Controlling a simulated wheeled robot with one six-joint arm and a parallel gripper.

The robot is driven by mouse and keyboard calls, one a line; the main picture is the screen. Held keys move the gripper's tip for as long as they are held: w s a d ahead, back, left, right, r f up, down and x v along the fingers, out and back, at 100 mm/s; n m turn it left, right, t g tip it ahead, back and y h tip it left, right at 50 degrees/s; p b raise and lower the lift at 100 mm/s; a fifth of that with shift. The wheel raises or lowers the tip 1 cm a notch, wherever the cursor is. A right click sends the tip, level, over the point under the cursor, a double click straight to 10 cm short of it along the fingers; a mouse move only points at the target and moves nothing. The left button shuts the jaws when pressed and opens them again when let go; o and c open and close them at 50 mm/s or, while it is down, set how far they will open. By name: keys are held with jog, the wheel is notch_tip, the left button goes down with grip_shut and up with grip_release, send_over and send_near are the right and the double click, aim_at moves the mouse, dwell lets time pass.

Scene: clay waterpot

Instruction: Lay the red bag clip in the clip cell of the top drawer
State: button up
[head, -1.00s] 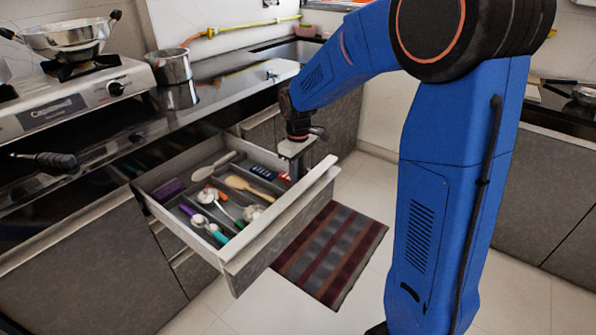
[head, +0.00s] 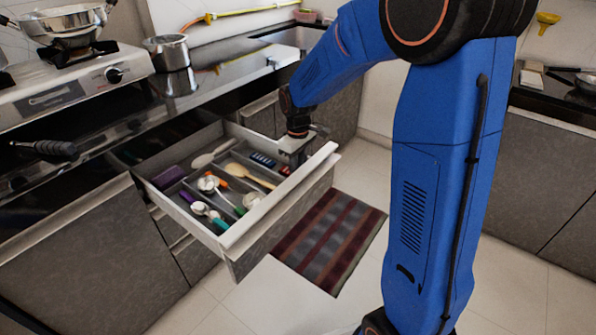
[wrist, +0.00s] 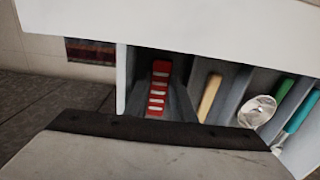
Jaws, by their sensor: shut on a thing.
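The red bag clip (wrist: 157,88), with pale cross stripes, shows in the wrist view between dark grey sides that look like my fingers. In the head view my gripper (head: 294,158) points down at the right end of the open top drawer (head: 284,205), just inside its front wall. It is shut on the red clip, low over or in the end cell. Only a small red patch shows there beside the fingers. A dark blue striped clip (head: 263,160) lies in that end cell. Whether the red clip touches the cell floor cannot be told.
Other cells hold a wooden spoon (head: 248,176), metal measuring spoons (head: 208,183) and a purple item (head: 168,177). The drawer's front wall and dividers stand close to my gripper. A striped mat (head: 330,240) lies on the floor below. The counter edge is behind.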

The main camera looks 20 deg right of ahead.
jog(key=o, duration=1.1)
jog(key=shift+c, duration=0.2)
jog(key=shift+r, duration=0.15)
notch_tip(320, 180, up, 17)
jog(key=shift+s, duration=0.1)
jog(key=shift+m+t, duration=0.6)
jog(key=shift+m, duration=0.3)
jog(key=s, duration=0.2)
jog(key=s+d+r, duration=0.1)
jog(key=s, duration=0.2)
jog(key=s+d+r, duration=0.1)
jog(key=s, duration=0.2)
jog(key=shift+s+d+r, duration=0.1)
jog(key=shift+d+r, duration=0.05)
jog(key=shift+r, duration=0.1)
jog(key=s+d+f+m+t, duration=0.1)
jog(key=s+d+f+m, duration=0.1)
jog(key=s, duration=0.9)
jog(key=s+d+f+m+t, duration=0.2)
jog(key=s+f+m, duration=0.1)
jog(key=s, duration=0.9)
jog(key=shift+f+t, duration=0.15)
jog(key=shift+t, duration=0.15)
